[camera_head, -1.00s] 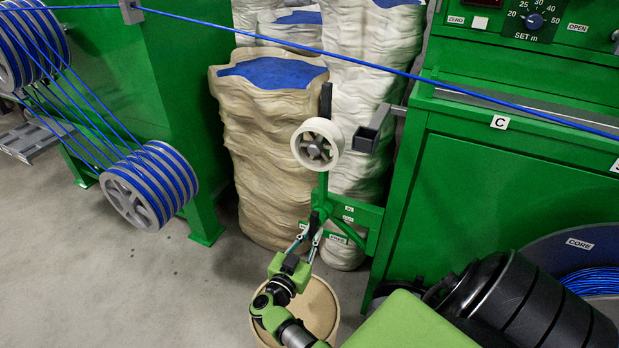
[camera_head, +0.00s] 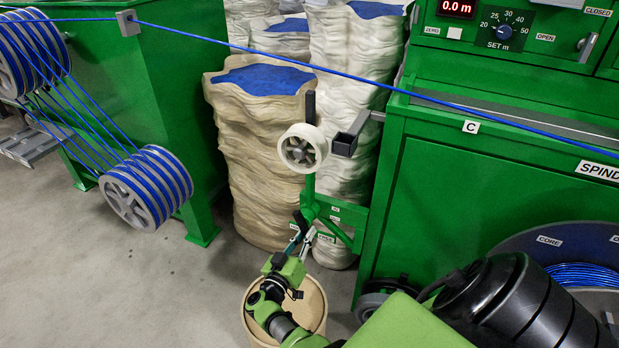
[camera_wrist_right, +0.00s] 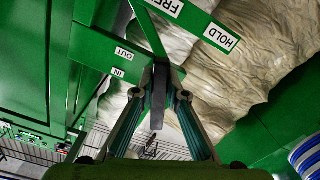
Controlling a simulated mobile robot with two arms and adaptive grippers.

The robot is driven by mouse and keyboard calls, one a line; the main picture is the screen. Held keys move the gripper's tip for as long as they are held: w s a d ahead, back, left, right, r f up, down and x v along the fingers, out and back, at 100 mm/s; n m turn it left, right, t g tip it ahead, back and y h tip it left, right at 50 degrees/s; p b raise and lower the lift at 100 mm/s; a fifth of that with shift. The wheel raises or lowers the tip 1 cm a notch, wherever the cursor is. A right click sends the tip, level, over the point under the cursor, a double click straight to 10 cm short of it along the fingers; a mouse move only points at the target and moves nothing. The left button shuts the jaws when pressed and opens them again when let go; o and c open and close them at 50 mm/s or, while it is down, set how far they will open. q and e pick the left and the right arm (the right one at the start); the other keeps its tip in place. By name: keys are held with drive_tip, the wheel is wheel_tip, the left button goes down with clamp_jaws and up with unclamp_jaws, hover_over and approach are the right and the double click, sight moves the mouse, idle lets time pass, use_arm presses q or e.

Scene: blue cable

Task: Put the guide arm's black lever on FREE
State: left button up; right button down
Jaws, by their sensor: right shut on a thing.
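The guide arm (camera_head: 309,188) is a green post with a pale roller (camera_head: 297,150), standing before the sacks. Its small black lever (camera_head: 299,219) is low on the post and leans up and to the left. My right gripper (camera_head: 304,238) is shut on the lever. In the right wrist view the lever (camera_wrist_right: 157,105) is between the fingertips of my gripper (camera_wrist_right: 162,92). The FREE label (camera_wrist_right: 163,5) is partly cut off at the top edge, and the HOLD label (camera_wrist_right: 220,37) is to its right. Which label the lever points at cannot be told. My left gripper is out of view.
Tall sacks (camera_head: 262,150) stand right behind the guide arm. A green cabinet (camera_head: 450,215) is to its right. A blue cable (camera_head: 350,75) runs across above. A round drum (camera_head: 318,305) is below my right arm.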

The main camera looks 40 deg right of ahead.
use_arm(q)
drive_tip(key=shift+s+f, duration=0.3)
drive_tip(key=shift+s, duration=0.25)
use_arm(e)
drive_tip(key=shift+s+n, duration=0.1)
drive_tip(key=shift+n, duration=0.3)
drive_tip(key=c, duration=2)
unclamp_jaws()
